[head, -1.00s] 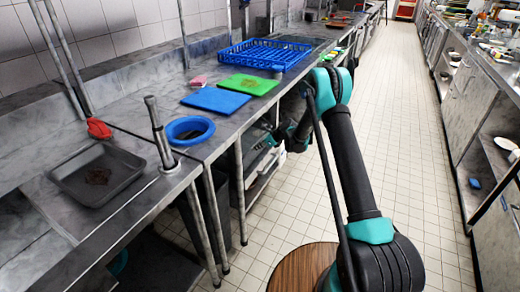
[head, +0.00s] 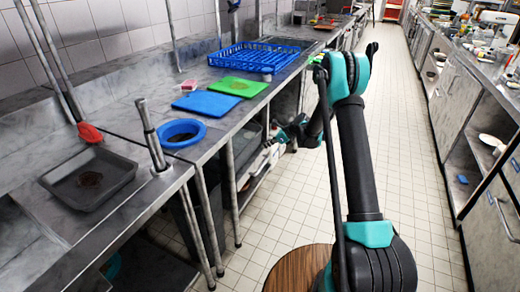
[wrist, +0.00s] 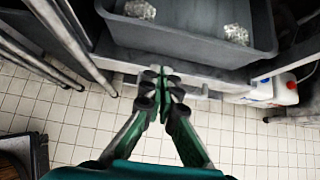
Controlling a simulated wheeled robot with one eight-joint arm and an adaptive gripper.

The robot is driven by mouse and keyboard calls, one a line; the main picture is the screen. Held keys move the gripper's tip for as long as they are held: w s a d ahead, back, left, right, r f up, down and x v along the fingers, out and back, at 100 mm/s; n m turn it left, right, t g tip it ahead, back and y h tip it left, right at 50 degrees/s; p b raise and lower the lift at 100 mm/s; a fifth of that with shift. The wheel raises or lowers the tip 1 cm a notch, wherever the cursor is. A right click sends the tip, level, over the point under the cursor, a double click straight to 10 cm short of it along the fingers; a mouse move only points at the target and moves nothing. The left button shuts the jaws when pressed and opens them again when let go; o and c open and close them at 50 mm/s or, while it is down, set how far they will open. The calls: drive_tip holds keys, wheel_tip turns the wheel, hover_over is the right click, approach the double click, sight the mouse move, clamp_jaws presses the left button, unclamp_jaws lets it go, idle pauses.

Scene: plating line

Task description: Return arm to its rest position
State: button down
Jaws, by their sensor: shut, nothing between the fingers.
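My gripper (wrist: 160,82) is shut and empty in the wrist view, with its fingertips together in front of a grey bin on the lower shelf under the counter. In the head view my gripper (head: 278,134) is small and partly hard to make out, low beside the left counter's front edge. My arm (head: 355,160) rises from the round wooden-topped base and bends over toward the left counter at its teal upper joint.
The grey bin (wrist: 200,38) and a white bottle (wrist: 284,88) are near my gripper. The tiled aisle (head: 410,150) is clear.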

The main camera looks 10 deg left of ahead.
drive_tip(key=s+d+r+n+h, duration=0.4)
drive_tip(key=s+d+r+n, duration=0.75)
drive_tip(key=s, duration=0.65)
drive_tip(key=s+d+n+h, duration=0.1)
drive_tip(key=s+d+n, duration=0.2)
drive_tip(key=s+d, duration=0.2)
drive_tip(key=s+d+n+h, duration=0.2)
drive_tip(key=s+d+n, duration=0.2)
drive_tip(key=s, duration=0.8)
drive_tip(key=s+d+n+t+h, duration=0.1)
drive_tip(key=s+d+n, duration=0.2)
drive_tip(key=s+d, duration=0.3)
drive_tip(key=s, duration=0.3)
drive_tip(key=shift+s+r+h, duration=0.25)
drive_tip(key=shift+h, duration=0.15)
drive_tip(key=shift+n, duration=0.25)
